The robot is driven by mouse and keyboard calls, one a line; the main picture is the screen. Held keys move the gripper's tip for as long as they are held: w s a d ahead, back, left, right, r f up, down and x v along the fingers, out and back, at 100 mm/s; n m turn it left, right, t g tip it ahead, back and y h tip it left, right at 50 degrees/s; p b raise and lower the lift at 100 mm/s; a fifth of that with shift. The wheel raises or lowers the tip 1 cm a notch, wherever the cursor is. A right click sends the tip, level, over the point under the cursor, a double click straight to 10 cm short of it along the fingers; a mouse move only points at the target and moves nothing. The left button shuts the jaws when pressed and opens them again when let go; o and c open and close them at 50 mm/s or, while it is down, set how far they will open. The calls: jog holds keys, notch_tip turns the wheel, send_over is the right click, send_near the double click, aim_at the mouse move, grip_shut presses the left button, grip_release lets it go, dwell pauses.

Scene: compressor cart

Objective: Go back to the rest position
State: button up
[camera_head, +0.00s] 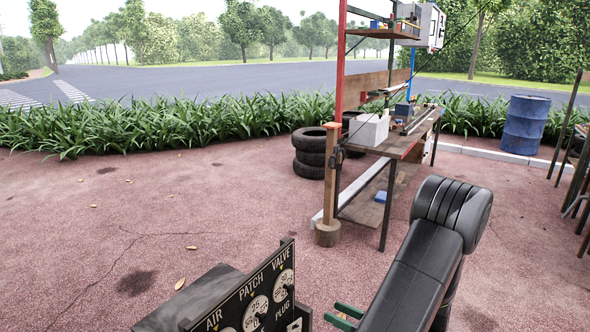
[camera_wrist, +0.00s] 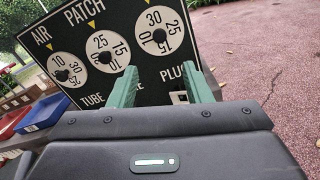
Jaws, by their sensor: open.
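My gripper (camera_head: 345,316) is low in the head view, to the right of a black panel (camera_head: 243,302). The panel has white dials and the words AIR, PATCH, VALVE and PLUG. In the wrist view my gripper's two green fingers (camera_wrist: 162,86) stand apart with nothing seen between them. They point toward the same panel (camera_wrist: 120,78). The wrist view shows three white dials on it, the left one (camera_wrist: 66,71), the middle one (camera_wrist: 107,51) and the right one (camera_wrist: 160,32). I cannot tell whether the fingertips touch the panel.
A workbench (camera_head: 393,143) with shelves stands behind, beside a wooden post (camera_head: 329,190) and stacked tyres (camera_head: 309,153). A blue barrel (camera_head: 525,125) is at the far right. A blue bin (camera_wrist: 42,112) shows left of the panel. The reddish ground on the left is open.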

aim_at(293, 290)
jog(key=p+x, duration=0.1)
jog(key=x, duration=1.1)
jog(key=shift+a, duration=0.1)
jog(key=shift+w+a+f+n+b, duration=0.2)
jog(key=shift+n+b, duration=0.1)
jog(key=shift+b, duration=0.2)
jog(key=n+b, duration=1.2)
jog(key=n, duration=0.3)
jog(key=shift+d+b, duration=0.2)
jog(key=shift+b, duration=0.1)
jog(key=n+b, duration=0.1)
jog(key=n, duration=0.2)
jog(key=shift+r+n+b, duration=0.25)
jog(key=shift+n+b, duration=0.15)
jog(key=shift+r, duration=0.1)
